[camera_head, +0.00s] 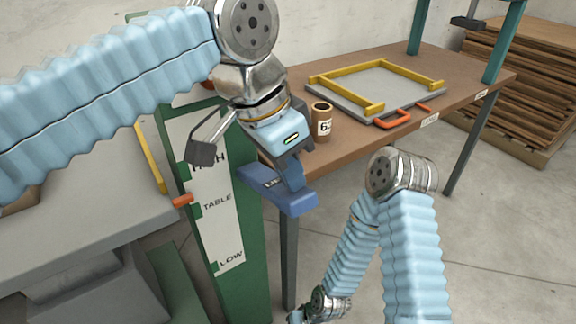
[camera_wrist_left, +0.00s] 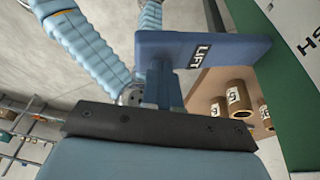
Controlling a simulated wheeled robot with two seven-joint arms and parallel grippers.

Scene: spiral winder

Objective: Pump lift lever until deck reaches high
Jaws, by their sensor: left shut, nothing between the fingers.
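The blue lift lever (camera_head: 262,187) sticks out beside the green post; its plate marked LIFT also shows in the left wrist view (camera_wrist_left: 232,50). My left gripper (camera_head: 293,183) is shut and empty, its fingertips at the lever plate; I cannot tell whether they press on it. The grey deck (camera_head: 95,215) is at the left. An orange pointer (camera_head: 182,199) stands beside the scale board (camera_head: 214,212), close to the TABLE mark, between HIGH and LOW. My right gripper (camera_head: 296,316) shows at most as a sliver at the bottom edge, its jaws hidden.
A dark paddle on a rod (camera_head: 202,152) juts out beside my left wrist. A brown table (camera_head: 440,85) holds brown cylinders (camera_head: 321,122) and a grey board with a yellow frame (camera_head: 375,88). Stacked brown sheets (camera_head: 525,90) stand behind.

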